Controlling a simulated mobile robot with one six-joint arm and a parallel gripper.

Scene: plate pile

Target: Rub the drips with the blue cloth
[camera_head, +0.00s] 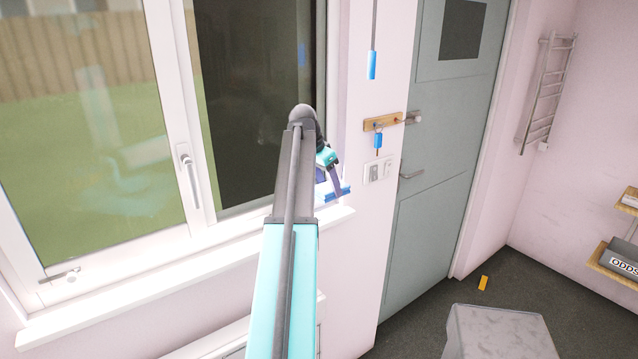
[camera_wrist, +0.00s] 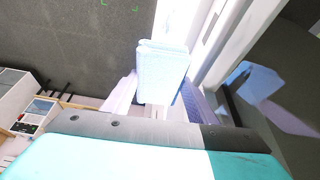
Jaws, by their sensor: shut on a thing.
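The blue cloth (camera_wrist: 163,72) is a folded, pale blue pad between the two fingers of my gripper (camera_wrist: 158,92) in the wrist view. My gripper is shut on it. In the head view my gripper (camera_head: 329,178) is partly behind my arm, at the right side of the window just above the sill. A blue edge of the cloth (camera_head: 340,194) shows there. I cannot tell whether the cloth touches anything. A bluish reflection shows in the dark glass in the wrist view. I cannot make out any drips in either view.
The white-framed window (camera_head: 100,120) has a handle (camera_head: 188,175) and a projecting sill (camera_head: 150,275). Right of it are a key rack (camera_head: 383,121), switches (camera_head: 378,172) and a grey door (camera_head: 440,170). A grey block (camera_head: 498,335) and a yellow piece (camera_head: 483,283) are on the floor.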

